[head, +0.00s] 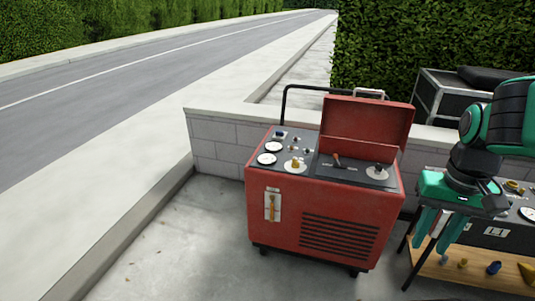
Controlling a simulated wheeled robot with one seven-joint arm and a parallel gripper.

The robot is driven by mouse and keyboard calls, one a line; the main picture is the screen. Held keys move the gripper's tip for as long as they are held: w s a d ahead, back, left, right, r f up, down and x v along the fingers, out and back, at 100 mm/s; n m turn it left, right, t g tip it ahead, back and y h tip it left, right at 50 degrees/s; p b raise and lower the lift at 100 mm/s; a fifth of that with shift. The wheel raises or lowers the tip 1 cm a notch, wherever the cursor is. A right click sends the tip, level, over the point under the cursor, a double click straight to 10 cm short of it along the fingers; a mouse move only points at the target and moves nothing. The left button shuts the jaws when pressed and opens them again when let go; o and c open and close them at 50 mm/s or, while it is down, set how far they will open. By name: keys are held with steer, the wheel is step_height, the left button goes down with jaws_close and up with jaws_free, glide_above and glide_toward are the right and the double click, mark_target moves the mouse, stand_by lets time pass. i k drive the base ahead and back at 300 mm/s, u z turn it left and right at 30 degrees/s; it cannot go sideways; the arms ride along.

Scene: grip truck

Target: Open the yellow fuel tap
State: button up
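A red wheeled machine (325,225) with a raised lid (365,122) stands in the middle of the head view. A yellow-orange upright lever (271,206) sits on a white plate (274,195) on the left of its front face; it looks like the fuel tap. A second yellow part, a knob (295,162), sits on the top panel. My gripper (428,250) points down at the right, beyond the machine's right side and well apart from the lever. Its two teal fingers are spread with nothing seen between them.
A bench (480,272) with a wooden lower shelf and small parts stands at the right, partly behind my gripper. Black cases (450,95) lie behind it. A low block wall (220,145) runs behind the machine. The paved floor (185,255) to the machine's left is clear.

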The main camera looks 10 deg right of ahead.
mark_target(295, 165)
steer(key=u, duration=0.25)
steer(key=i, duration=1.2)
steer(key=z, duration=0.05)
